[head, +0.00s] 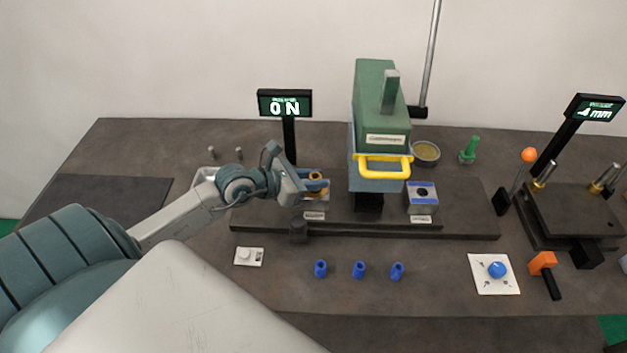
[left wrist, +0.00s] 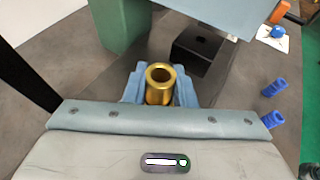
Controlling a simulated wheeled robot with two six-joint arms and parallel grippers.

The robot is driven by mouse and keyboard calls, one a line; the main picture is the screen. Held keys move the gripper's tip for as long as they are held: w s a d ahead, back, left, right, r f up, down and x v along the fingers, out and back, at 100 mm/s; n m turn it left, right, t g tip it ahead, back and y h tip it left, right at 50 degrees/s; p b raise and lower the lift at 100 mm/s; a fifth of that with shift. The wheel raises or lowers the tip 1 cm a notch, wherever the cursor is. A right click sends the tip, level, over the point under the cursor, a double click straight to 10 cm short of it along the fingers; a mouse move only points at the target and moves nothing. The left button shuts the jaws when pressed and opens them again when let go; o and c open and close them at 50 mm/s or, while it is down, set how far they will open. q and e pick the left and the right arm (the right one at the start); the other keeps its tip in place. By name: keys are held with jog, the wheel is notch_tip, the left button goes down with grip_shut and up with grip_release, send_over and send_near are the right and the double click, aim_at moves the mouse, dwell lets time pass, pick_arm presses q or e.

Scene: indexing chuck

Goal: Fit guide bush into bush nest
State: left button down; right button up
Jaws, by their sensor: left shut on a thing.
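The guide bush (head: 316,177) is a gold, hollow cylinder at the left end of the dark base plate. In the left wrist view the bush (left wrist: 160,84) stands with its open bore toward the camera, between blue-grey jaws. My left gripper (head: 307,186) is shut on it, above a small labelled station (head: 314,215) that the gripper partly hides. I cannot tell whether the bush touches anything below. A grey block with a blue top and a dark round hole (head: 421,195) stands on the plate to the right; its label is too small to read. My right gripper is out of view.
A green press (head: 382,100) with a yellow handle (head: 384,166) stands between the two stations. A force display (head: 285,104) reading 0 N stands behind the gripper. Three blue cylinders (head: 358,269) stand at the front. A blue button (head: 497,269) sits front right.

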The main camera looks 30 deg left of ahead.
pick_arm(q)
jog(key=shift+f, duration=0.5)
jog(key=shift+f, duration=0.15)
